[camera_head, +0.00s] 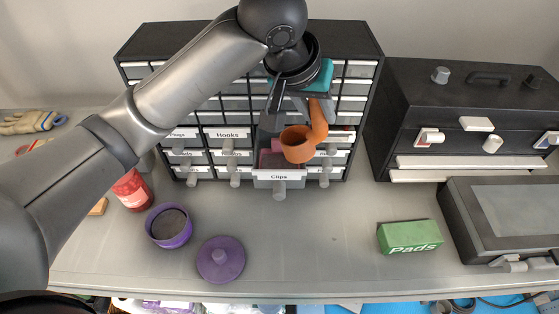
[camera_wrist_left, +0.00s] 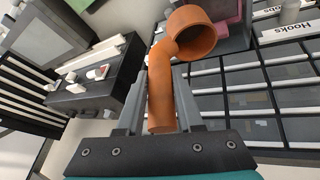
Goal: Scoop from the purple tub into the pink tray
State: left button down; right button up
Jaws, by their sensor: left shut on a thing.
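My left gripper (camera_head: 302,106) is shut on the handle of an orange scoop (camera_head: 297,146). In the left wrist view the scoop (camera_wrist_left: 195,32) stands up between the fingers (camera_wrist_left: 160,98), its round cup at the far end. A pink tray (camera_head: 265,159) shows partly in that drawer, mostly hidden by the scoop; a pink edge also shows in the left wrist view (camera_wrist_left: 243,14). The purple tub (camera_head: 169,240) stands open on the bench with dark contents. My right gripper is out of view.
A purple lid (camera_head: 221,260) lies beside the tub. A red jar (camera_head: 132,190) stands behind it. A green Pads box (camera_head: 409,237) sits at right, near a grey case (camera_head: 460,220). A black toolbox (camera_head: 455,100) stands behind. The middle of the bench is clear.

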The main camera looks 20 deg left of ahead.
pick_arm(q)
jog(key=shift+r, duration=3.05)
jog(key=y, duration=0.2)
jog(key=shift+m+y, duration=0.3)
